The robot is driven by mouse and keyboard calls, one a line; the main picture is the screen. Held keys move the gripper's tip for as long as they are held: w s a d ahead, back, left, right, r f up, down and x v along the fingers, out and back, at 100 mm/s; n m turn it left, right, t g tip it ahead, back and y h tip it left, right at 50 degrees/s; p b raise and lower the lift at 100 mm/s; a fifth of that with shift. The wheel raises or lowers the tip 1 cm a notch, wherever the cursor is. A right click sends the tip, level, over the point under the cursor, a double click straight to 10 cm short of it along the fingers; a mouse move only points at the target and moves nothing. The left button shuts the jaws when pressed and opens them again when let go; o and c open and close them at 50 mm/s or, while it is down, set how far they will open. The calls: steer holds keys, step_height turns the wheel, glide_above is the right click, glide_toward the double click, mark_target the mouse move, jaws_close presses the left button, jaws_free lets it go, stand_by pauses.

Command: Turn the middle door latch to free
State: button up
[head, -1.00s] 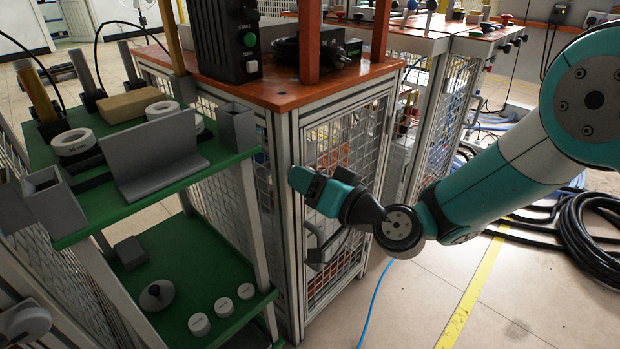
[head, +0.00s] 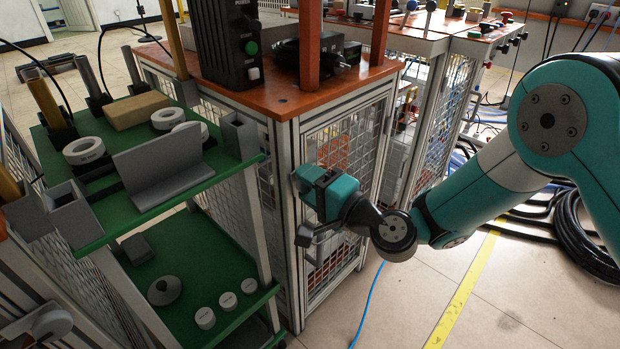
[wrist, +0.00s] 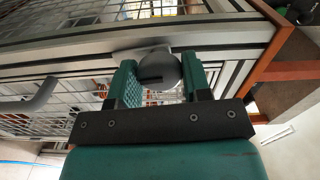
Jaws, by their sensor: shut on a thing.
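The middle door latch (wrist: 158,68) is a dark grey rounded knob on the cabinet's aluminium frame in the wrist view. My gripper (wrist: 160,84) has its two green fingers on either side of it and is shut on it. In the head view my gripper (head: 306,186) is at the front corner post of the cabinet, beside the mesh door (head: 345,140). There my gripper covers the latch, so its angle cannot be told. The door looks closed against its frame.
A grey door handle (wrist: 38,97) stands out from the door near my gripper. A green two-level shelf cart (head: 190,190) with rings and blocks stands close on the left. A black cable coil (head: 585,235) lies on the floor at right. The floor in front is mostly clear.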

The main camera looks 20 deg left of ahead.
steer(key=shift+m, duration=0.7)
steer(key=o, duration=0.9)
steer(key=b+v, duration=1.5)
steer(key=v, duration=0.2)
steer(key=shift+d+b, duration=0.25)
steer(key=shift+b, duration=0.15)
steer(key=shift+s, duration=0.2)
